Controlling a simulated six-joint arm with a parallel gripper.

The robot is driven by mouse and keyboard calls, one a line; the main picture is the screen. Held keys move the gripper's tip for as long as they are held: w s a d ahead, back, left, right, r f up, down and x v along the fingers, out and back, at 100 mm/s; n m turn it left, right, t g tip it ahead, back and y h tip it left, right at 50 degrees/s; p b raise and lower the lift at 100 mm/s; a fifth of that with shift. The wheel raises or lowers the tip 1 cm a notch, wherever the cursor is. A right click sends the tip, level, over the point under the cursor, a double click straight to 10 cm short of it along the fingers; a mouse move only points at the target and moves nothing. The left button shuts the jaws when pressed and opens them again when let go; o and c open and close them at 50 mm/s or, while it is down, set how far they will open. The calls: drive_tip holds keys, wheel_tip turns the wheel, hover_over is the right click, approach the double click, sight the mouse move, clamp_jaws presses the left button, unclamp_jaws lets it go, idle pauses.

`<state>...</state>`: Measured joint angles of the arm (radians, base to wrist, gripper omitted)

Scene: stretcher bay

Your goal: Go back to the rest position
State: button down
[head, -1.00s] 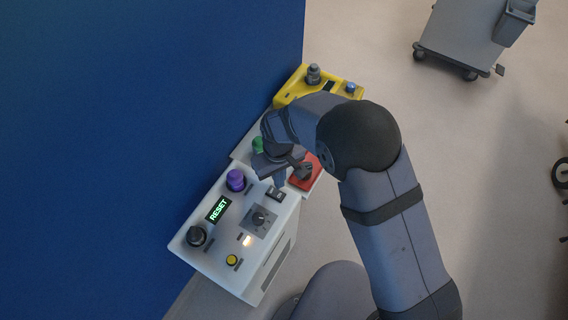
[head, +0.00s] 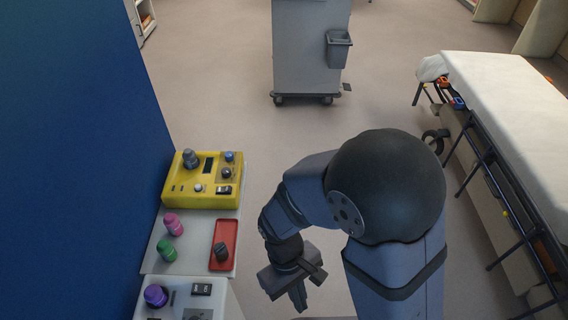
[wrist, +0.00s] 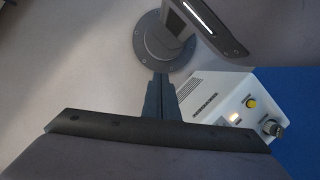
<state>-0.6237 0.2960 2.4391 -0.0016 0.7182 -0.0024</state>
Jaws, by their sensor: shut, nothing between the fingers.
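My gripper (head: 299,298) hangs shut and empty over the floor, to the right of the white panel (head: 229,305) in the head view. In the wrist view the closed fingers (wrist: 160,85) point up the picture, with the white box's edge to their right. My gripper appears apart from the panels. My arm bends down from the right side of the head view.
A yellow control box (head: 190,190) stands at the back, behind a shelf with pink (head: 173,224) and green (head: 166,250) knobs and a red tray (head: 225,236). A blue wall (head: 70,150) rises at left. A grey cart (head: 305,50) and stretcher (head: 520,110) stand beyond clear floor.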

drive_tip(key=w+d+r+m+t+y+p, duration=0.25)
drive_tip(key=w+d+r+m, duration=0.4)
drive_tip(key=d+r, duration=0.4)
wheel_tip(320, 180, down, 60)
drive_tip(key=b, duration=5.9)
drive_tip(key=shift+s+d+r+m, duration=0.15)
drive_tip(key=shift+s+d+m, duration=0.05)
drive_tip(key=shift+d+m, duration=0.2)
